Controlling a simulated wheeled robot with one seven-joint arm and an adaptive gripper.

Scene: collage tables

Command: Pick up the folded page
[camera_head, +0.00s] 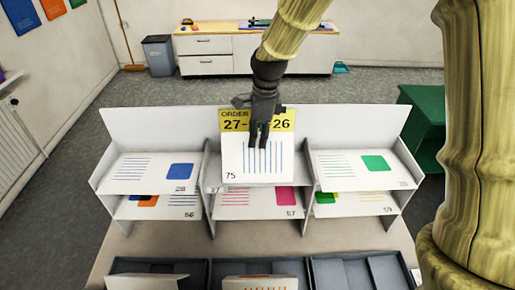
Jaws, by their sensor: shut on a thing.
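A white page (240,165) with blue vertical lines and the number 75 shows at the middle of the rack, over the upper middle compartment. My gripper (259,143) comes down from above in front of it, with its fingers close together and shut on the page's upper part. The yellow order card (233,119), reading "ORDER 27-26", shows directly above the white page, partly hidden by my gripper. I cannot tell whether card and page are joined, or whether the page's lower edge touches the shelf. No fold is clearly visible.
The white rack (155,125) has two tiers of compartments holding other pages, such as 28 (140,172), 56 (130,208) and 57 (255,197). Grey trays (205,272) line the table's front. A green cabinet (428,120) stands right. A bin (158,55) and white drawers (207,63) stand behind.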

